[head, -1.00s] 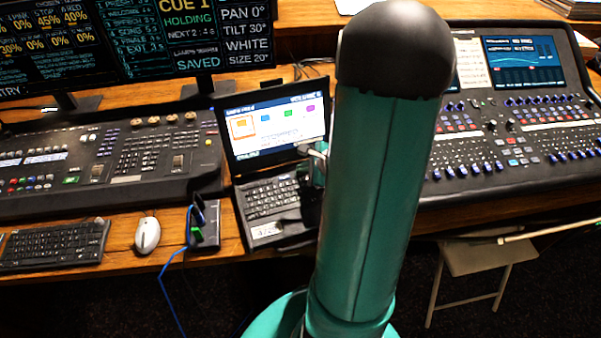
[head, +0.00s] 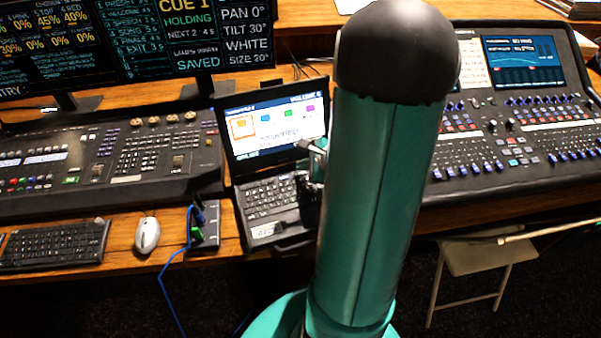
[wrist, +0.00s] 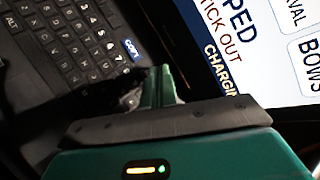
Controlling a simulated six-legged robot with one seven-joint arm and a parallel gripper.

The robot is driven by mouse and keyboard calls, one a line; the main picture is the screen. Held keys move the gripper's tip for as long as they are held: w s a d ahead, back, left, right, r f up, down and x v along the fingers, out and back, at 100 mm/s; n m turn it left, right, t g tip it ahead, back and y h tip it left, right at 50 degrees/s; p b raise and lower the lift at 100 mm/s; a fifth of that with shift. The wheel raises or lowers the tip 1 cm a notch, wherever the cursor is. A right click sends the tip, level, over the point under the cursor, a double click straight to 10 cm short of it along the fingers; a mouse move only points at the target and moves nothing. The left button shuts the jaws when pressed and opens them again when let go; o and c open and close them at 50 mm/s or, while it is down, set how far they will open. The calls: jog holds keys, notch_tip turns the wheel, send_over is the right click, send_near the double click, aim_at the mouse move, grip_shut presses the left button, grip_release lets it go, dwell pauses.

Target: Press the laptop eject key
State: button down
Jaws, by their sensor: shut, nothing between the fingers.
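The open laptop stands in the middle of the desk. Its lit screen (head: 275,130) and black keyboard (head: 265,200) show in the head view. In the wrist view the keyboard (wrist: 75,40) is at upper left, with a blue-labelled key (wrist: 132,50) at its edge near the screen (wrist: 265,40). The screen text there includes "TICK OUT". I cannot tell which key is eject. My gripper (wrist: 160,85) is shut and empty, its green fingertips over the laptop beside the blue-labelled key. I cannot tell if they touch. My arm hides the keyboard's right side in the head view.
A lighting console (head: 110,165) stands left of the laptop and a sound mixer (head: 510,130) right. A keyboard (head: 55,245), a white mouse (head: 147,235) and a small dark box (head: 205,225) with plugged-in sticks and a blue cable lie at the front left.

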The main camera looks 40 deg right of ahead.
jog(key=shift+r, duration=0.15)
jog(key=shift+r, duration=2.35)
